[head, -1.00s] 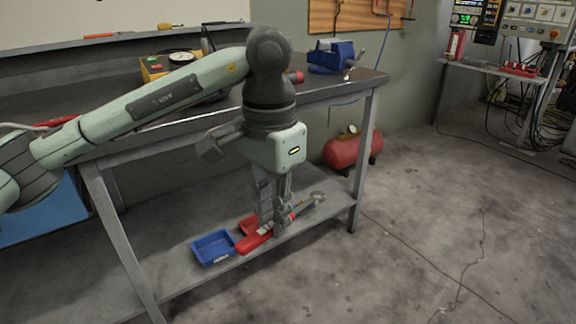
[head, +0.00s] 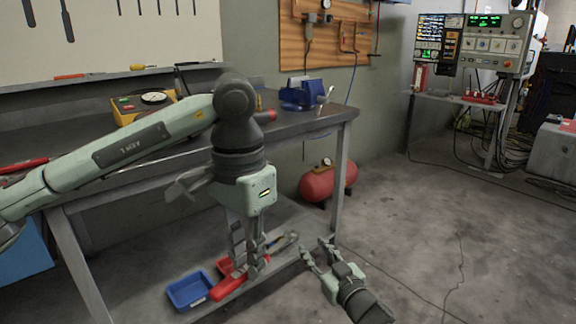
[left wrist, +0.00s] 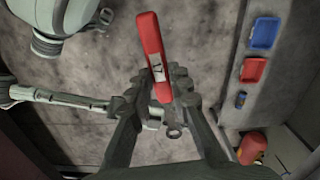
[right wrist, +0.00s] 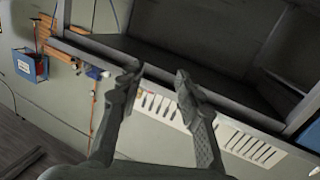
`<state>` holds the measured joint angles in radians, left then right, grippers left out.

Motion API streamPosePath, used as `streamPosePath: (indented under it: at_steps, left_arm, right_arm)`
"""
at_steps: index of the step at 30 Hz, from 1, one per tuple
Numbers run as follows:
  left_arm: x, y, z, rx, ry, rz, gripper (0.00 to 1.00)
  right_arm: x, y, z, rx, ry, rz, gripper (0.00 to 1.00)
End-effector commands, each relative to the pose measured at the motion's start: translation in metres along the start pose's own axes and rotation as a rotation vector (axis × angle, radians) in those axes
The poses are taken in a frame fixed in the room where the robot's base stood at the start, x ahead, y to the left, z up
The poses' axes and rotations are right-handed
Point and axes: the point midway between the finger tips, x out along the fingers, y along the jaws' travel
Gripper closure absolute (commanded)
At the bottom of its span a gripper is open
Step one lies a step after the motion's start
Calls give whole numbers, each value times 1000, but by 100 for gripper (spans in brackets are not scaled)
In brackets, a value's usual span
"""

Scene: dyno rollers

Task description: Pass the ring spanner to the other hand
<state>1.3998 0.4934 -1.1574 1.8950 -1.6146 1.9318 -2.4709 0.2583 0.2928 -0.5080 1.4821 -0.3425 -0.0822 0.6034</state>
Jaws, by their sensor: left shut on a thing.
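The ring spanner has a red handle (head: 229,285) with a "17" label, which also shows in the left wrist view (left wrist: 153,45). My left gripper (head: 252,268) is shut on it, fingers pointing down, in front of the low shelf. The handle sticks out to the lower left in the head view, and the ring end (left wrist: 174,132) shows past the fingers in the left wrist view. My right gripper (head: 317,250) is a short way right of the spanner, open and apart from it. In the right wrist view its fingers (right wrist: 157,75) are spread and empty.
A blue bin (head: 190,290) and a red bin (left wrist: 253,70) stand on the low shelf. The workbench (head: 320,117) is above, its front leg (head: 340,180) close behind my right gripper. A red tank (head: 328,183) sits on the floor behind.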

Motion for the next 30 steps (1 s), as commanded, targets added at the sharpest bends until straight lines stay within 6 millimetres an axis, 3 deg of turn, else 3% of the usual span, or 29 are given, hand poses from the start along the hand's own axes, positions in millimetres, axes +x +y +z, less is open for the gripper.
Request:
streamPosePath:
  at_steps: [1, 8, 12, 16, 19, 23, 26, 30]
  left_arm:
    - [0, 0, 0, 0, 0, 0, 100]
    - [0, 0, 0, 0, 1, 0, 100]
    - [0, 0, 0, 0, 1, 0, 100]
    - [0, 0, 0, 0, 1, 0, 100]
    - [0, 0, 0, 0, 1, 0, 100]
    - [0, 0, 0, 0, 1, 0, 100]
    - [0, 0, 0, 0, 1, 0, 100]
    - [0, 0, 0, 0, 1, 0, 100]
  right_arm:
    - [11, -7, -30, -16, 65, -41, 65]
    - [34, -60, -155, -83, 337, -296, 65]
    - [29, -108, -224, -156, 477, -518, 65]
    - [11, -165, -273, -270, 568, -784, 65]
    - [-10, -202, -293, -383, 585, -1007, 65]
    - [-39, -228, -298, -554, 525, -1283, 65]
    - [-59, -229, -293, -697, 409, -1470, 65]
    - [-81, -201, -283, -895, 151, -1669, 65]
